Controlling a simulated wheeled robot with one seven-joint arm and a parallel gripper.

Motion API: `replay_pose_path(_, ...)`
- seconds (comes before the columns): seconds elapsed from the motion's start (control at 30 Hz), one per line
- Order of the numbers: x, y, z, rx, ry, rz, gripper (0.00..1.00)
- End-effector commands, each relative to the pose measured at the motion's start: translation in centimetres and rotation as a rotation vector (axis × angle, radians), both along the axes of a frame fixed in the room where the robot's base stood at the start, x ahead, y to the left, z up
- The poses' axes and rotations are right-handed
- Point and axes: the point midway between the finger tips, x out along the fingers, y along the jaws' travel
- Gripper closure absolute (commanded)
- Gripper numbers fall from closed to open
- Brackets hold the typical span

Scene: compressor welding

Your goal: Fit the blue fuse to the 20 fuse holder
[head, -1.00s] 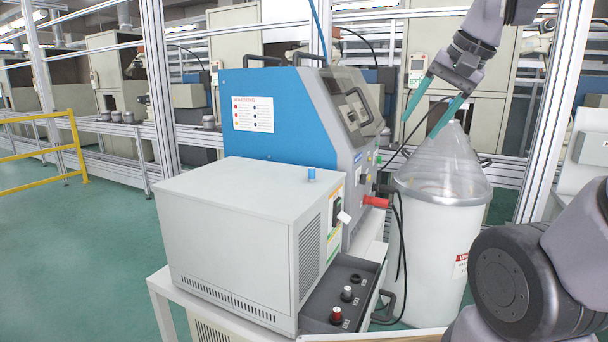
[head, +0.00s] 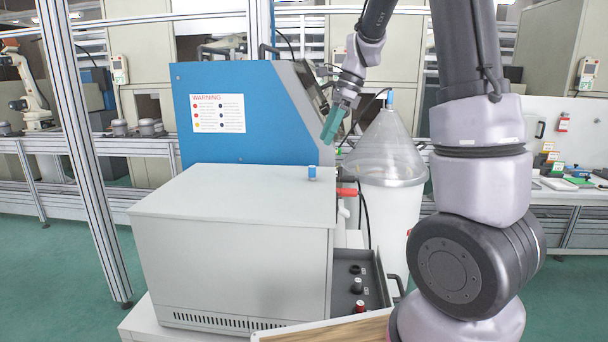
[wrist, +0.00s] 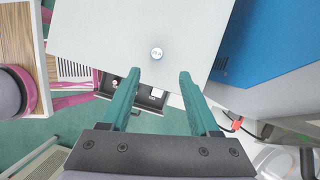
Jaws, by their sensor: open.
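A small blue fuse (head: 312,173) stands upright on the flat top of the grey box (head: 235,190), near its back right edge. In the wrist view its round pale top (wrist: 157,53) shows, with marking too small to read surely. My gripper (head: 331,126) is open and empty, above and apart from the fuse. In the wrist view the fuse lies just beyond the gap between the teal fingertips (wrist: 160,75). A black panel (head: 345,301) low on the box's right side carries several fuse holders, one with a red cap (head: 360,306). Their labels are unreadable.
A blue machine (head: 230,125) with a warning label stands behind the box. A white drum (head: 390,215) with a clear cone (head: 385,150) is to its right, with a small blue piece (head: 390,97) at the cone's tip. A red connector (head: 347,192) sticks out between them.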

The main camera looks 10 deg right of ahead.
Motion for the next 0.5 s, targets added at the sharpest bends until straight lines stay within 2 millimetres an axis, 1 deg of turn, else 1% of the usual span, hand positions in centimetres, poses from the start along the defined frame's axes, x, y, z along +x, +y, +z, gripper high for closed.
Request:
replay_pose_path(0.2,0.0,1.4,-3.3,-0.001,0.005,0.000,0.38)
replay_pose_path(0.5,-0.1,2.5,-5.7,-0.001,0.004,0.002,0.38)
